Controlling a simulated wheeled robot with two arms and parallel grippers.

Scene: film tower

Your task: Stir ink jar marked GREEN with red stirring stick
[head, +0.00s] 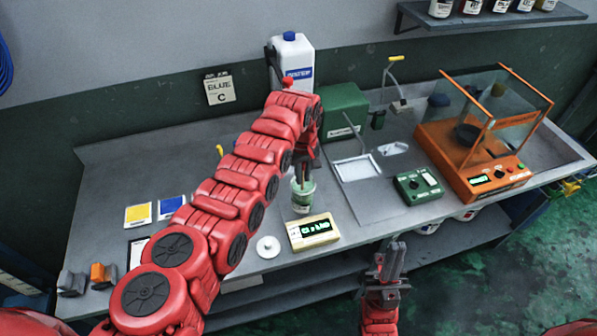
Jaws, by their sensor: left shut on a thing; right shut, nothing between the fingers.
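A small jar (302,198) with a pale label and green contents stands on the bench, just behind a cream device with a lit green display (314,231). I cannot read the jar's label. My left gripper (304,178) points down at the jar's mouth, directly above it. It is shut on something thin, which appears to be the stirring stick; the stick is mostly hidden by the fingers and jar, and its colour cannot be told. My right gripper (395,258) is shut and empty, in front of the bench's front edge.
A white round lid (268,247) lies left of the display device. A green box (343,112), a white bottle (293,58) and an orange glass-sided balance (481,145) stand behind and right. Yellow (138,214) and blue (171,207) cards lie left.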

